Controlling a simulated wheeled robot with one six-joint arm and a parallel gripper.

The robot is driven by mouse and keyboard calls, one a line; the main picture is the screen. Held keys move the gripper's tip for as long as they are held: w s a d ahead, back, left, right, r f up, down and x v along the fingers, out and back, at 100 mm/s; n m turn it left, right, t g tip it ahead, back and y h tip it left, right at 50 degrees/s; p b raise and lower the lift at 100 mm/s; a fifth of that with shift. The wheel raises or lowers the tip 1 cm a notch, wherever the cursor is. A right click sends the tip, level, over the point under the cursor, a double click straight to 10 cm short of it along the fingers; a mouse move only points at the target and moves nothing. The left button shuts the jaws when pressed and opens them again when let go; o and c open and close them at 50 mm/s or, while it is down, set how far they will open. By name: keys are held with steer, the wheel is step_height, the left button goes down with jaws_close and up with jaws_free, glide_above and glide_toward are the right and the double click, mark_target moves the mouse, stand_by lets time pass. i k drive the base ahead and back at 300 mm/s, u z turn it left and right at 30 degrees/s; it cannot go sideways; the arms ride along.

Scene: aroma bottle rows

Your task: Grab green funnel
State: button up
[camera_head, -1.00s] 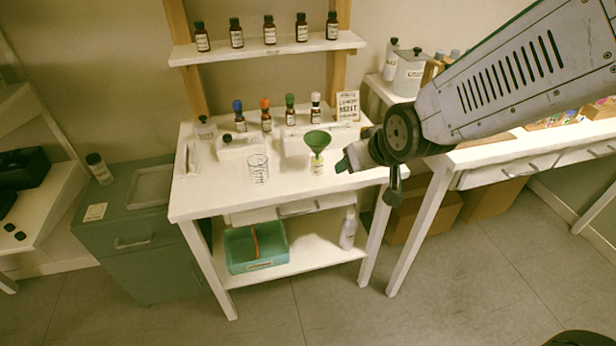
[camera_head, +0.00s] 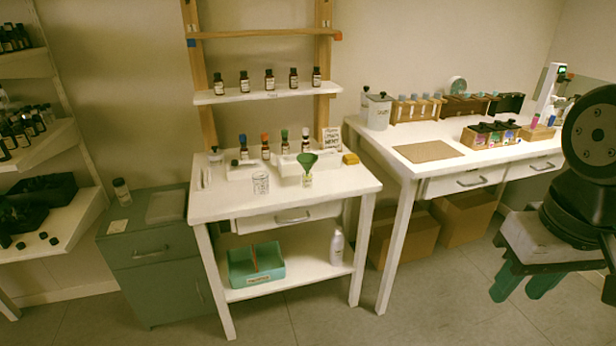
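The green funnel (camera_head: 307,159) sits upright in the mouth of a small labelled bottle (camera_head: 307,179) on the white table (camera_head: 350,185), near its front right part. My gripper (camera_head: 524,286) is at the lower right of the picture, well away from the funnel and in front of the right-hand table. Its two green fingertips point down and stand apart with nothing visible between them.
A glass beaker (camera_head: 261,183) stands left of the funnel. Bottles with coloured caps (camera_head: 265,147) stand in a row behind it, with a lettered card (camera_head: 332,139) at their right. A yellow block (camera_head: 351,159) lies right of the funnel. The floor (camera_head: 400,320) in front looks clear.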

mark_target(307, 160)
steer(key=i, duration=1.1)
steer(key=z, duration=0.5)
